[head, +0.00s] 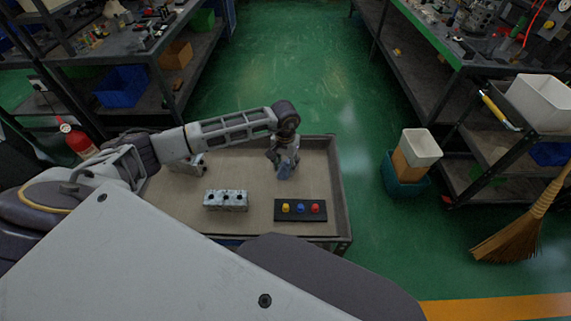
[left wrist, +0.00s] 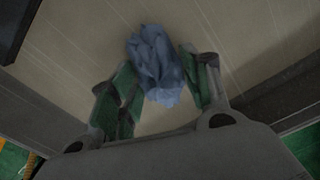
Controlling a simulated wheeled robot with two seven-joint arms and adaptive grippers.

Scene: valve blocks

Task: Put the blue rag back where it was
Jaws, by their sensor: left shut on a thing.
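A crumpled blue rag (left wrist: 155,65) is between the fingers of my left gripper (left wrist: 158,85) in the left wrist view. The gripper is shut on it. In the head view the rag (head: 285,171) shows as a small blue patch below my left gripper (head: 284,160), over the back right part of the table (head: 240,175). I cannot tell whether the rag touches the tabletop. My right gripper is not in view.
A grey block with several holes (head: 226,200) sits at the table's front middle. A dark plate (head: 300,210) with yellow, blue and red knobs is to its right. Another grey block (head: 187,163) is partly hidden behind my left arm. The table has a raised rim.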

